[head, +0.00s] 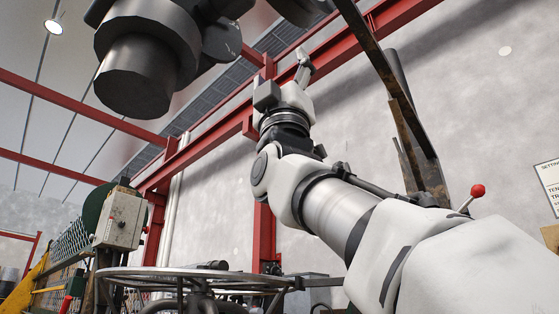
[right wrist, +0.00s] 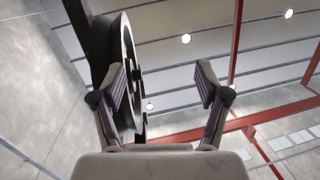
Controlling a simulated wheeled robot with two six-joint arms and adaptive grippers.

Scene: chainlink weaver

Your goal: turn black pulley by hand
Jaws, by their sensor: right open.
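The black pulley (right wrist: 130,50) is a large dark wheel seen nearly edge-on in the right wrist view, left of centre. My right gripper (right wrist: 161,78) is open, with its two fingers apart and nothing between the tips. Its left finger overlaps the pulley's face in the picture; I cannot tell whether they touch. In the head view my right arm reaches up and the right gripper (head: 303,62) is near the top centre. A dark rounded part (head: 302,9) is just above it, cut off by the frame; I cannot tell whether it is the pulley. My left gripper is out of view.
A large dark cylindrical machine part (head: 137,75) hangs at upper left. A rusty steel post (head: 385,60) slants down right of the gripper. Red beams (head: 80,105) cross behind. A round metal frame (head: 190,272) stands below, and a red-knobbed lever (head: 477,190) is at right.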

